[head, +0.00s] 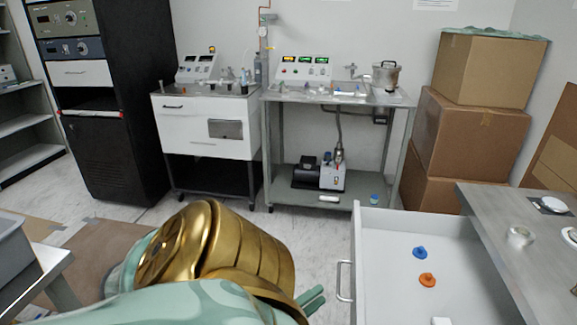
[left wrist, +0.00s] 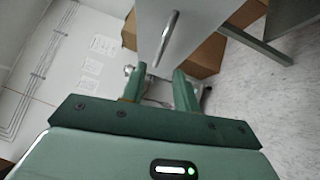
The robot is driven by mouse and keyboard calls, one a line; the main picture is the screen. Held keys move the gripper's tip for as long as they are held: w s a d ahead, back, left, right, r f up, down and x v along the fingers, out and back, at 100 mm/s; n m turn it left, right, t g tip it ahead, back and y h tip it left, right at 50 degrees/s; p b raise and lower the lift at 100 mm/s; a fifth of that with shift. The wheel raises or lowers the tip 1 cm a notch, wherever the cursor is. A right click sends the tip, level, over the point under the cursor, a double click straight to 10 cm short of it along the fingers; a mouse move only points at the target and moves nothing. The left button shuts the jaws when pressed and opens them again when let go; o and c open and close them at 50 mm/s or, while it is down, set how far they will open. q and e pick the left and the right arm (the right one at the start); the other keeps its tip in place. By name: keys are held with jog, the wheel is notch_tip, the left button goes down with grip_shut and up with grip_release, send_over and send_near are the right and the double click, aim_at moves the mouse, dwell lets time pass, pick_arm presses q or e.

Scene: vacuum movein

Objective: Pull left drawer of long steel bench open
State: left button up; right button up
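The long steel bench (head: 475,205) stands at the right in the head view. Its drawer (head: 375,235) sticks well out and shows its inside. The drawer's bar handle (head: 345,281) is on the face toward my left gripper (head: 313,299). The gripper is just left of the handle, apart from it in the picture. In the left wrist view the two fingers (left wrist: 157,82) are spread with nothing between them. The handle (left wrist: 166,38) shows beyond the fingertips on the pale drawer front (left wrist: 190,30). My right gripper is not in view.
The drawer holds a blue piece (head: 419,253), an orange piece (head: 427,280) and a white block (head: 440,321). Stacked cartons (head: 470,130) stand behind the bench.

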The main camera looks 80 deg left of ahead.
pick_arm(q)
jog(key=v, duration=0.8)
jog(key=shift+p, duration=0.3)
jog(key=shift+s+f, duration=0.1)
jog(key=shift+f, duration=0.05)
